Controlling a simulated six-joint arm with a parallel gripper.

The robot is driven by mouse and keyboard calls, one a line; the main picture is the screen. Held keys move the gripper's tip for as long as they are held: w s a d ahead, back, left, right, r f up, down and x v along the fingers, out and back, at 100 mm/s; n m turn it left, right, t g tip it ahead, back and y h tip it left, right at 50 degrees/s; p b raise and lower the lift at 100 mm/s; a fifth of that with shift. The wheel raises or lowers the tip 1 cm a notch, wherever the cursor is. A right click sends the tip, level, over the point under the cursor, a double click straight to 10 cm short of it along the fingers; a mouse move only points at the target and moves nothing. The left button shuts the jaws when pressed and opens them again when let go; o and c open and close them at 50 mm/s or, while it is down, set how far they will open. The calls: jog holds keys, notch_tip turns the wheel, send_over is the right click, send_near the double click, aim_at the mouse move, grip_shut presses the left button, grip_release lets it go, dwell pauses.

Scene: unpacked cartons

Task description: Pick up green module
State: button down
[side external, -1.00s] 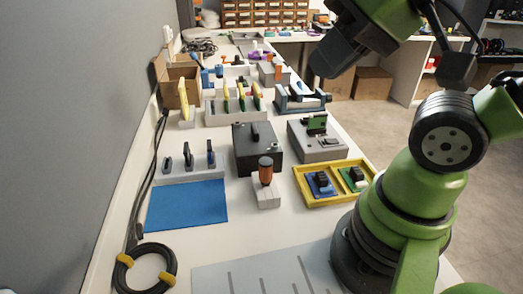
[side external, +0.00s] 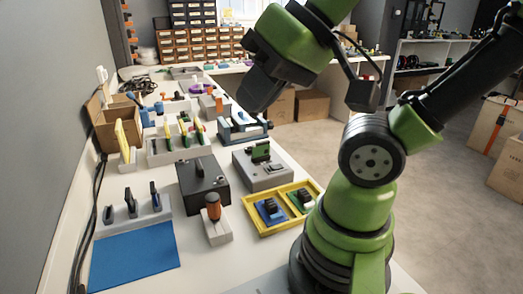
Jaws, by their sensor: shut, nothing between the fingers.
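A green module (side external: 302,199), a green board with a black block on it, lies in the right compartment of a yellow tray (side external: 257,232). A blue module (side external: 268,212) lies in the left compartment. Another green board (side external: 260,151) stands upright in a grey fixture (side external: 270,177) behind the tray. My gripper (side external: 250,100) is a dark shape at the end of my green arm, raised in the air.
A black box (side external: 203,185) and an orange-handled tool in a white block (side external: 216,229) stand left of the tray. A blue mat (side external: 135,257), a grey tool rack (side external: 150,218) and a blue-grey clamp fixture (side external: 243,130) are nearby. The front of the white bench is clear.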

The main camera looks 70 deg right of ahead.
jog(key=c, duration=1.8)
grip_release()
jog(key=o, duration=0.7)
